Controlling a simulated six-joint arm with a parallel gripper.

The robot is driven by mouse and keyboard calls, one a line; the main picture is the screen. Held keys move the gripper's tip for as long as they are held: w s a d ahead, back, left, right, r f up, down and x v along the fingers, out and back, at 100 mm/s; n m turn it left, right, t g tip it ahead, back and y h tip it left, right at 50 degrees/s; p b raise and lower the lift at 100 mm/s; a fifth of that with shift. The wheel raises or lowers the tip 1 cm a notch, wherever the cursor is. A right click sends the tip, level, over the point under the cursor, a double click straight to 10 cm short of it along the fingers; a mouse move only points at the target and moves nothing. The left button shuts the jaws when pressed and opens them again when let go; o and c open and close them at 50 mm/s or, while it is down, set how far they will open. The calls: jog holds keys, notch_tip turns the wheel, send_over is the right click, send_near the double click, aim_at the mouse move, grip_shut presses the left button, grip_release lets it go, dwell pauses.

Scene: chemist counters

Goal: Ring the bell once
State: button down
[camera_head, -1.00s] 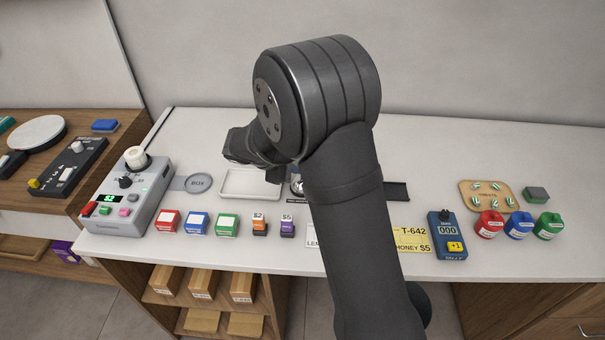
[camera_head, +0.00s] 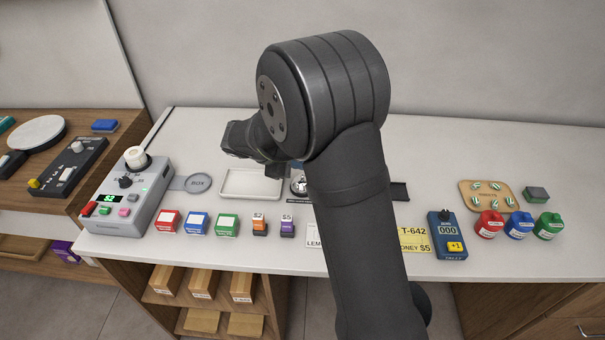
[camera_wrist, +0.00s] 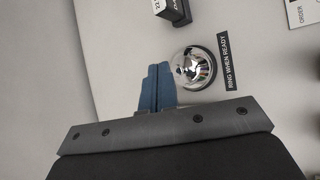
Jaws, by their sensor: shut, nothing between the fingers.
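The bell (camera_wrist: 193,67) is a shiny silver dome on a dark base on the white counter. In the wrist view it lies just to the right of my blue fingertips, beside a black label reading "RING WHEN READY" (camera_wrist: 229,61). In the head view the bell (camera_head: 298,185) is partly hidden behind my arm. My gripper (camera_wrist: 157,73) has its two blue fingers together and empty, with the tips beside the dome. I cannot tell their exact height above the counter. In the head view the fingers are mostly hidden behind my wrist.
A white tray (camera_head: 250,196) lies left of the bell. A grey console (camera_head: 131,207) stands at the left end. Coloured boxes, including a green one (camera_head: 227,224), line the front edge. A blue tally counter (camera_head: 447,236) and a wooden board (camera_head: 486,210) are on the right.

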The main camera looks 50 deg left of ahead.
jog(key=shift+r, duration=2.45)
jog(key=shift+f, duration=0.1)
jog(key=shift+r, duration=2)
